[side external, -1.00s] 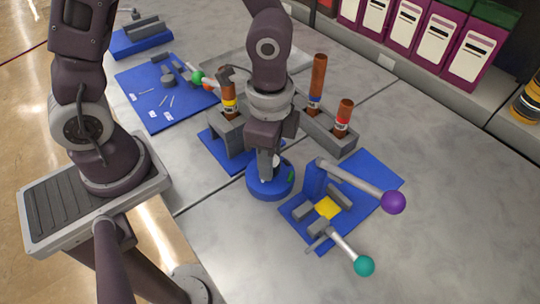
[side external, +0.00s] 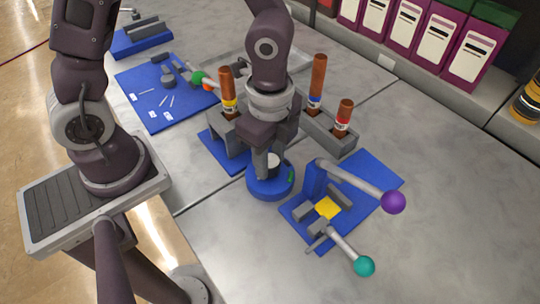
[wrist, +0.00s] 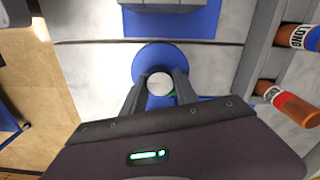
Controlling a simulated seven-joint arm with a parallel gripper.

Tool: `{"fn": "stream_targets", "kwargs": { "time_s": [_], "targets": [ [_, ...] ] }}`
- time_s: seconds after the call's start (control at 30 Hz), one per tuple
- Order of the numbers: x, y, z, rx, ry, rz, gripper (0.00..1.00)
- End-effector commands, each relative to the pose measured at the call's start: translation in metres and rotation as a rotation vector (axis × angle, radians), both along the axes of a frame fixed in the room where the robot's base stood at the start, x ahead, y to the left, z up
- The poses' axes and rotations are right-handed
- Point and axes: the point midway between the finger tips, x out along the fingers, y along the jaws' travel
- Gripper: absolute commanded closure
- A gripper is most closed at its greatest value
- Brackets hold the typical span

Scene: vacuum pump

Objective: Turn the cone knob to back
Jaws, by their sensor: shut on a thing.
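The cone knob (wrist: 159,84) shows as a pale round top on a round blue base (wrist: 139,62) in the wrist view. In the side view the knob (side external: 273,160) is partly hidden by my gripper, and the blue base (side external: 268,190) stands on the grey table. My gripper (wrist: 159,86) points down, with one finger on each side of the knob, shut on it. A small green mark (side external: 291,178) shows on the right side of the base. The knob's pointing direction is hard to make out.
A blue fixture with a purple-ball lever (side external: 393,202) and a teal-ball lever (side external: 364,266) stands close right of the base. A grey holder (side external: 328,136) with brown tubes stands behind. A blue tool board (side external: 165,100) lies at the back left. The front table is clear.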

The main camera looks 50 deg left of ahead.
Motion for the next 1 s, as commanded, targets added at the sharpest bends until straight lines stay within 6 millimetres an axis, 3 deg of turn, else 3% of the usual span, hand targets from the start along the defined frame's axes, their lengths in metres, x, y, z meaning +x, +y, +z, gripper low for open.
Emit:
{"fn": "stream_targets", "kwargs": {
  "time_s": [0.17,0.2,0.3,0.63,0.9,1.0],
  "targets": [
    [0.001,-0.001,0.000,-0.002,-0.004,-0.002,1.00],
    [0.001,-0.001,0.000,-0.002,-0.004,-0.002,0.61],
    [0.001,0.000,0.000,-0.001,-0.003,-0.001,0.43],
    [0.001,0.000,0.004,-0.001,-0.003,0.002,0.43],
    [0.002,0.000,0.056,-0.001,-0.008,0.003,0.43],
    [0.001,0.000,0.068,0.000,-0.004,0.001,0.43]
  ]
}}
